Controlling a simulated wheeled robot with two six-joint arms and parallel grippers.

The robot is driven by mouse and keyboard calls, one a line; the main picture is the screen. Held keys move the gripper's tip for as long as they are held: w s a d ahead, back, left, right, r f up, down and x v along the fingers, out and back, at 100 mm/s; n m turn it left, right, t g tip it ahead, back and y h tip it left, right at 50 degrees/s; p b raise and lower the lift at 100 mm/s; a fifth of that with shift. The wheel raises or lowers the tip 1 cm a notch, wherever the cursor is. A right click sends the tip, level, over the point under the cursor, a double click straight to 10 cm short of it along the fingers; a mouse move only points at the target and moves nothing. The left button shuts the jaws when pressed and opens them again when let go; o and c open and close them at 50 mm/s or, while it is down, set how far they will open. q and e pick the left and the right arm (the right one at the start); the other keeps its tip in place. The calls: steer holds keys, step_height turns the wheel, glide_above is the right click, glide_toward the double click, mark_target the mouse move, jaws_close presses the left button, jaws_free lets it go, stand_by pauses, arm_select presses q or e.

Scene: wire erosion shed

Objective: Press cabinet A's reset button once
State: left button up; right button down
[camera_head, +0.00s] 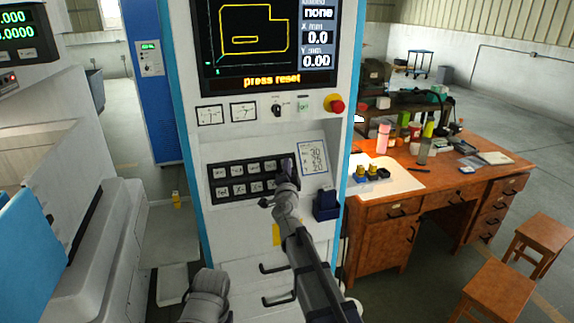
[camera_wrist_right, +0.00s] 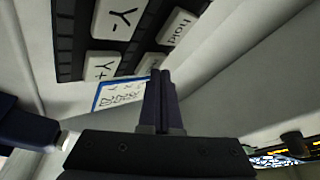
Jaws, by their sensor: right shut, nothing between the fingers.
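A tall white control cabinet (camera_head: 245,145) with blue edges stands in front of me; no letter A is readable on it. Its screen (camera_head: 250,40) shows yellow outlines and the words "press reset". I cannot make out a key marked reset. My right gripper (camera_head: 287,165) is shut and empty at the keypad's right end, hiding some keys. Its fingers (camera_wrist_right: 162,80) show below the keys in the wrist view; contact is unclear.
A red stop knob (camera_head: 336,105) and a rotary switch (camera_head: 277,109) sit above the keypad. A printed card (camera_head: 312,158) and a dark blue holder (camera_head: 326,205) are to its right. A cluttered wooden desk (camera_head: 385,262) and stools (camera_head: 498,290) stand at right.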

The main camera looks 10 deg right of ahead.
steer(key=shift+w+f, duration=0.15)
steer(key=shift+w, duration=0.05)
steer(key=shift+s, duration=0.1)
stand_by(0.4)
steer(key=shift+s+r+p, duration=0.4)
steer(key=shift+s+r, duration=0.1)
steer(key=shift+s, duration=0.1)
steer(key=s+r+p, duration=0.1)
steer(key=s, duration=0.1)
steer(key=s+r+p, duration=0.2)
stand_by(0.5)
stand_by(0.4)
